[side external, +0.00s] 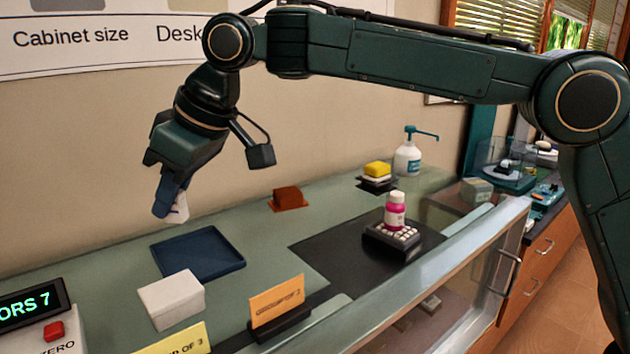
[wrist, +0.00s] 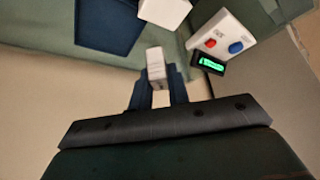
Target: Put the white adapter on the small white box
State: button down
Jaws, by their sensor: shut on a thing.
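My gripper (side external: 168,204) is raised above the back left of the counter, in front of the wall. It is shut on the white adapter (side external: 181,208), which is partly hidden by the fingers in the side view. In the wrist view the adapter (wrist: 155,62) sticks out between the two dark blue fingers of my gripper (wrist: 157,88). The small white box (side external: 171,299) stands on the counter, lower and nearer the front than my gripper. It also shows at the top of the wrist view (wrist: 164,11), apart from the adapter.
A flat dark blue tray (side external: 198,253) lies right behind the box. A display with a red button (side external: 53,330), a yellow card (side external: 178,343) and an orange card (side external: 277,302) stand around the box.

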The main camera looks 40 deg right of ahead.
jog(key=shift+a, duration=0.15)
jog(key=shift+a+f+m+t+h, duration=0.25)
jog(key=shift+a+m, duration=0.2)
jog(key=shift+m, duration=0.25)
jog(key=shift+a+f+m+t+h, duration=0.15)
jog(key=shift+a+f+m+h, duration=0.2)
jog(key=shift+m, duration=0.35)
jog(key=shift+a+f+m+t+h, duration=0.2)
jog(key=shift+a+f+m+h, duration=0.1)
jog(key=shift+a+m, duration=0.3)
jog(key=shift+d, duration=0.1)
send_near(160, 283)
jog(key=shift+x, duration=2.55)
jog(key=c, duration=1.3)
grip_release()
jog(key=shift+f, duration=0.1)
jog(key=shift+c, duration=0.2)
